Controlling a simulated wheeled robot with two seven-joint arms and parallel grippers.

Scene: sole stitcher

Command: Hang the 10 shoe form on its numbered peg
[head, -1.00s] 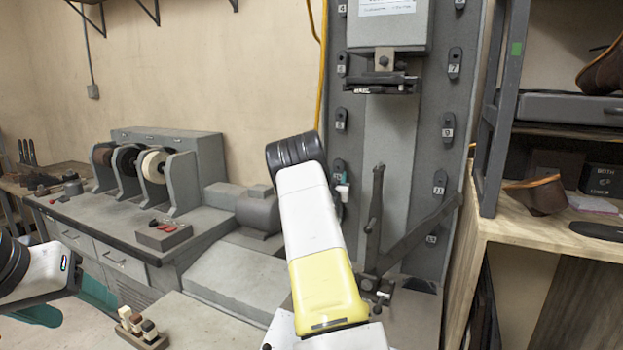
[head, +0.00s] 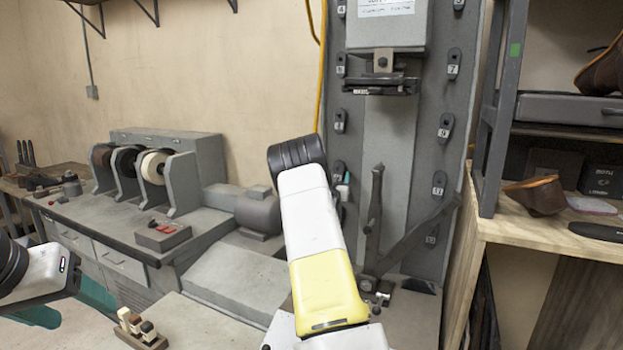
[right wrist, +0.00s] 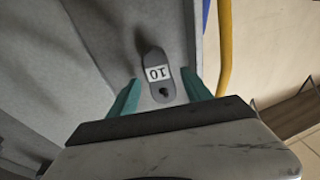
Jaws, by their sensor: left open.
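A grey oval plate labelled 10 (right wrist: 157,74) shows in the right wrist view, its number upside down, with a dark round spot near one end. The teal fingers of my right gripper (right wrist: 160,97) stand on either side of it, with visible gaps; I cannot tell how far behind them it lies. In the head view my right forearm hides most of this gripper. Numbered dark plates, such as 7 (head: 454,64) and 9 (head: 445,125), line the grey panel (head: 400,140). I cannot make out a separate shoe form. My left gripper (head: 68,310) is open and empty at lower left.
A lever (head: 375,205) and a slanting bar stand before the panel, right of my right forearm. A yellow cable (right wrist: 225,45) runs close beside the plate. A wooden shelf (head: 545,230) with a brown shoe (head: 535,195) is at right, a grinding bench (head: 150,235) at left.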

